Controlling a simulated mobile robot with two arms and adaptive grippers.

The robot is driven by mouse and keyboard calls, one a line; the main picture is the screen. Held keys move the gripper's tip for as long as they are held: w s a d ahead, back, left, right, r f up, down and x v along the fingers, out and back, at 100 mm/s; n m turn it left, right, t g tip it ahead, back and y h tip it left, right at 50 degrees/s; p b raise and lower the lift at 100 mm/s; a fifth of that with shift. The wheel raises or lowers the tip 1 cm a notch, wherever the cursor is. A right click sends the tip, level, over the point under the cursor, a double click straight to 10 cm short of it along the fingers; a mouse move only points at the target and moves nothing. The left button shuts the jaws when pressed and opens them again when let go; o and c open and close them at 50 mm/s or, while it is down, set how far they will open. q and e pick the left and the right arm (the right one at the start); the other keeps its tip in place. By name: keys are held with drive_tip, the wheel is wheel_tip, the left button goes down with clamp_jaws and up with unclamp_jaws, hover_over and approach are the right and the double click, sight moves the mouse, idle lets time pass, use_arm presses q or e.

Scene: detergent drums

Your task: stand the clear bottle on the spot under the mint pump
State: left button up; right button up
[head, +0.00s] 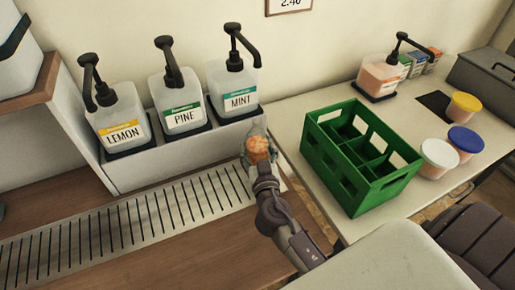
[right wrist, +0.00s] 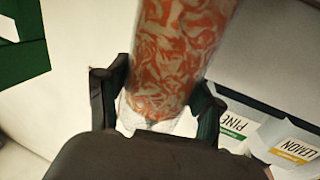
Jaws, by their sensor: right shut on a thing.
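The mint pump drum (head: 233,87), translucent with a green-banded label and black pump, stands at the right end of a row on a pale ledge in the head view. My right gripper (head: 258,162) is shut on a clear bottle (head: 257,146) with an orange and white pattern, in front of and slightly right of the mint drum. The bottle (right wrist: 180,55) fills the upper middle of the right wrist view between the fingers (right wrist: 160,105). Its base is hidden, so I cannot tell whether it touches the surface. My left gripper is not in view.
The pine (head: 182,107) and lemon (head: 118,122) drums stand left of mint, behind a slotted drip tray (head: 130,222). On the right table are a green crate (head: 375,185), several lidded tubs, an orange-filled pump drum (head: 378,78) and a grey case (head: 488,75).

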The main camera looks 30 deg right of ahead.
drive_tip(key=shift+f, duration=0.1)
drive_tip(key=o, duration=1.6)
drive_tip(key=shift+c, duration=0.2)
drive_tip(key=b+v, duration=0.4)
drive_tip(key=v, duration=0.8)
